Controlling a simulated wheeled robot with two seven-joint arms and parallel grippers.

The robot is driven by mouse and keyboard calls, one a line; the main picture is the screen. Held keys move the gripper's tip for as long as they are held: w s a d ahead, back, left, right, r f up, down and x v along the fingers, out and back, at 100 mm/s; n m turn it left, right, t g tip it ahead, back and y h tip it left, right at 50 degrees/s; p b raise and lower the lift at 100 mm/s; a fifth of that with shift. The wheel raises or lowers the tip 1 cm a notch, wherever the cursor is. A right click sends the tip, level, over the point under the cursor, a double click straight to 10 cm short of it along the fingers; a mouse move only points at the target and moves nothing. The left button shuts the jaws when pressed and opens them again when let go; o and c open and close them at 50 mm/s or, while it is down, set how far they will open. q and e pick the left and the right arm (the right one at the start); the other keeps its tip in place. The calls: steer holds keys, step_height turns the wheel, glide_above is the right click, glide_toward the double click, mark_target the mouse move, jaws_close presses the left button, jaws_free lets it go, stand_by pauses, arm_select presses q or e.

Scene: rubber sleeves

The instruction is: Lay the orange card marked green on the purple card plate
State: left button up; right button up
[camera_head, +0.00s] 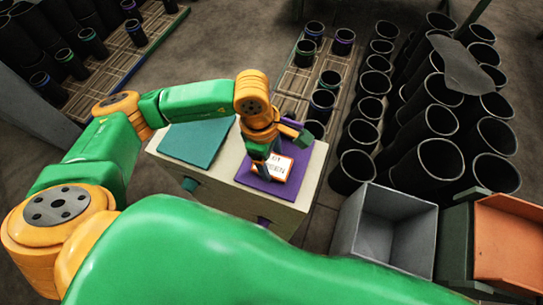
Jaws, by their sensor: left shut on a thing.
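The orange-edged white card (278,168) is at my left gripper (268,152), over the purple card plate (258,183). Dark lettering shows on its face, too small to read surely. My left gripper is shut on the card and partly covers its left edge. I cannot tell whether the card touches the plate. The purple plate lies at the right of a pale stand's top. My right gripper is not in view.
A teal plate (196,140) lies left of the purple one on the pale stand (222,186). Black sleeves (440,160) stand in rows at the right. A grey bin (390,225) and an orange bin (508,242) are at lower right. Sleeves on racks stand at upper left.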

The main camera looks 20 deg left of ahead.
arm_select(q)
steer(key=o, duration=1.3)
steer(key=shift+c, duration=0.2)
steer(key=shift+r, duration=0.25)
step_height(320, 180, up, 12)
steer(key=a+b, duration=0.1)
steer(key=b, duration=0.1)
steer(key=shift+a+f, duration=0.2)
steer(key=shift+a, duration=0.2)
